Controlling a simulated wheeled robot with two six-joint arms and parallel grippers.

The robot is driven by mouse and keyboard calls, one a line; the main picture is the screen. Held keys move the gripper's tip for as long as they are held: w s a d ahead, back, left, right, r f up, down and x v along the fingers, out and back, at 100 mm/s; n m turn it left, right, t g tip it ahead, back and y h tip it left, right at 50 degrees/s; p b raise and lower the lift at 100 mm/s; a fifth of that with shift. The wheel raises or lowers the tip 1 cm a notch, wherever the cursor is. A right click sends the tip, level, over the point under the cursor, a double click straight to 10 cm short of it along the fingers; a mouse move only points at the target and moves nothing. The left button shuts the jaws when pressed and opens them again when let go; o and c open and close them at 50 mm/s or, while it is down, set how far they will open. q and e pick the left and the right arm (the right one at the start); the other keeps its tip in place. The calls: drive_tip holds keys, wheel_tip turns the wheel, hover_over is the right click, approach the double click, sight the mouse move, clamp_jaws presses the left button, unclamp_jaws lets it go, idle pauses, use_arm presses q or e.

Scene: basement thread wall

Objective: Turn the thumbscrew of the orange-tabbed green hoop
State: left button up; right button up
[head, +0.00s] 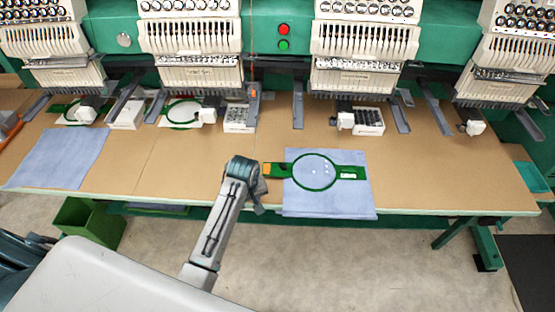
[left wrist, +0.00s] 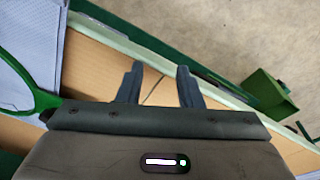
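The green hoop (head: 335,172) lies on a light blue cloth (head: 330,206) near the table's front edge. Its orange tab (head: 268,169) points left. I cannot make out the thumbscrew. My left gripper (head: 260,197) is just left of the orange tab, over the table's front edge. In the left wrist view its two fingers (left wrist: 159,86) are apart with nothing between them. Part of the green hoop (left wrist: 42,99) shows at the left of that view, partly hidden by the gripper body. My right gripper is in neither view.
Embroidery machine heads (head: 190,40) line the back of the tan table (head: 150,165). Another green hoop (head: 169,122) sits under one head. A second blue cloth (head: 60,158) lies at left. A green bin (head: 88,222) stands on the floor. The table right of the hoop is clear.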

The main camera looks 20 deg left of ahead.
sight(283, 165)
use_arm(q)
drive_tip(key=w+r+n, duration=0.1)
drive_tip(key=w, duration=0.1)
drive_tip(key=w+d+r, duration=0.1)
drive_tip(key=w+r, duration=0.1)
drive_tip(key=w, duration=0.1)
drive_tip(key=w+d+r+n, duration=0.1)
drive_tip(key=w, duration=0.1)
drive_tip(key=shift+w+d+r+n+g, duration=0.15)
drive_tip(key=shift+w+r+n+g, duration=0.15)
drive_tip(key=shift+w, duration=0.05)
drive_tip(key=w+d+r+n+g, duration=0.1)
drive_tip(key=w+d+r+n, duration=0.3)
drive_tip(key=w+r, duration=0.5)
drive_tip(key=shift+h, duration=0.3)
drive_tip(key=f+p, duration=0.1)
drive_tip(key=f, duration=0.2)
drive_tip(key=f+p, duration=0.1)
drive_tip(key=f, duration=0.2)
drive_tip(key=f+p, duration=0.1)
drive_tip(key=f, duration=0.2)
drive_tip(key=shift+s+a+f+p, duration=0.25)
drive_tip(key=shift+a+f+p, duration=0.05)
drive_tip(key=shift+p, duration=0.05)
drive_tip(key=shift+f, duration=0.75)
clamp_jaws()
